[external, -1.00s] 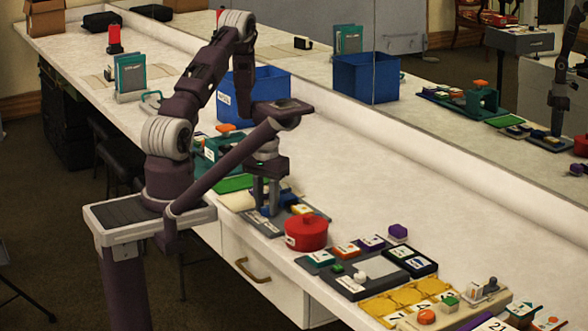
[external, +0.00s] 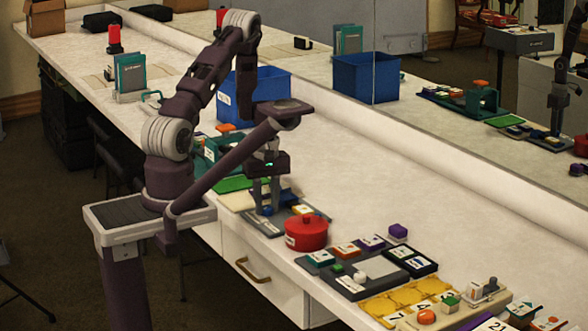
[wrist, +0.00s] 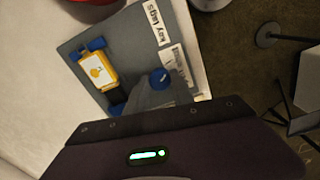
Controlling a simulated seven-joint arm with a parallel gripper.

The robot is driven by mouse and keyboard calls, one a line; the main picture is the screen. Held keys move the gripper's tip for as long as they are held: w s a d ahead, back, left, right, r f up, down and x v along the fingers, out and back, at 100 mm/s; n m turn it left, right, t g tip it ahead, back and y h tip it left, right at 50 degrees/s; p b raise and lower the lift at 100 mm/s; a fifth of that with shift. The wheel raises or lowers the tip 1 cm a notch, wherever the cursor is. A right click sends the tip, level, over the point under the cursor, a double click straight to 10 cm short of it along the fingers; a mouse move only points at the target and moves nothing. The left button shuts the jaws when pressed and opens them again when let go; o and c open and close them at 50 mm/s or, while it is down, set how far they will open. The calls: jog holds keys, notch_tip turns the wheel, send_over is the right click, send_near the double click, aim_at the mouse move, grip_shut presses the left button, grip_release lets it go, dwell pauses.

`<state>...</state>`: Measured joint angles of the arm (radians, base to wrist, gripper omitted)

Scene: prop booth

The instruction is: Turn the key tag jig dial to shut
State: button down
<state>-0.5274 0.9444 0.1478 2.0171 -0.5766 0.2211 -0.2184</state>
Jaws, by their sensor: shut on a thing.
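The grey key tag jig (wrist: 85,52) lies on the counter, with white labels, one reading "key tags", along one side. A yellow and white tag (wrist: 98,70) sits on it by blue parts. The blue dial (wrist: 159,78) shows in the wrist view near the labels, partly covered by my grey fingers. My gripper (external: 266,210) points straight down over the jig in the external view and is shut on the dial. The words marking the dial's settings are too small to read, and its exact angle is unclear.
A red lidded pot (external: 306,234) stands close to the right of the jig. A green pad (external: 232,184) and a blue bin (external: 262,88) are behind it to the left. A dark tray (external: 410,262) and several small blocks lie further right. The counter's back strip is clear.

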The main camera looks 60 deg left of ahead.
jog(key=shift+n, duration=1.3)
jog(key=shift+a+n, duration=0.1)
jog(key=shift+n, duration=0.2)
jog(key=c, duration=1.1)
grip_release()
jog(key=shift+r, duration=0.1)
